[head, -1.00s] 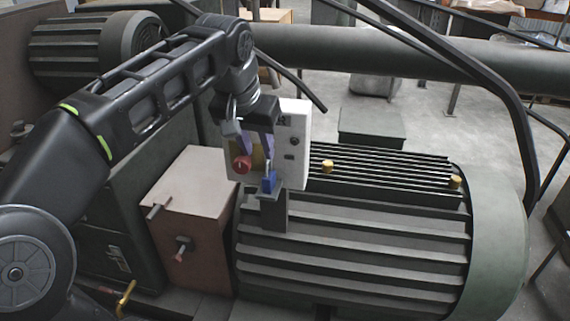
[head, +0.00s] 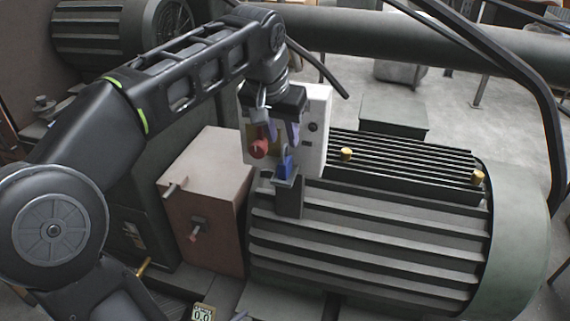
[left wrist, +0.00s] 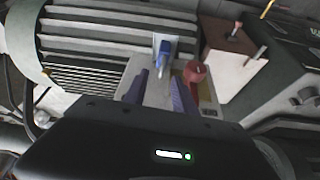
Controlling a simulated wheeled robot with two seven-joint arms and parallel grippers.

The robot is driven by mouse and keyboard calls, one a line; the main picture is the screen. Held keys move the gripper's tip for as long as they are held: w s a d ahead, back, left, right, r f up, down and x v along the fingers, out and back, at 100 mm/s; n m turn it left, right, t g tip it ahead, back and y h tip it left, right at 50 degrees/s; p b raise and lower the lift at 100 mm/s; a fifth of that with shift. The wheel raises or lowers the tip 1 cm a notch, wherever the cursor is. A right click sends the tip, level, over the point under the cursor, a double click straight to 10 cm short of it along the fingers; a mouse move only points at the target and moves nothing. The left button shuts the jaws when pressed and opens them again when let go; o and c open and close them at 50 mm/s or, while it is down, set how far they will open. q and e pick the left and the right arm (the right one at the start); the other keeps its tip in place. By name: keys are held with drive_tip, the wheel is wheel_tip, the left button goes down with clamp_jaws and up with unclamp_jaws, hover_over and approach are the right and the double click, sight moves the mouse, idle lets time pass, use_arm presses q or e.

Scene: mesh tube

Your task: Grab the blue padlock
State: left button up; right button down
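The blue padlock (head: 284,167) stands on a small dark box (head: 289,197) at the near-left side of the big motor. It also shows in the left wrist view (left wrist: 164,48), just past the fingertips and between their lines. My left gripper (head: 282,143) is open and empty, just above the padlock and apart from it, with its purple fingers pointing down. Both fingers of this gripper also show in the left wrist view (left wrist: 159,88). My right gripper is not in view.
A white control box (head: 316,130) with a red knob (head: 258,149) stands close behind the gripper. The ribbed green motor (head: 370,235) fills the right. A brown-red box (head: 207,195) with protruding bolts stands at left.

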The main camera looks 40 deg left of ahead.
sight(284, 145)
use_arm(q)
drive_tip(key=shift+x, duration=2.55)
drive_tip(key=shift+a, duration=0.15)
clamp_jaws()
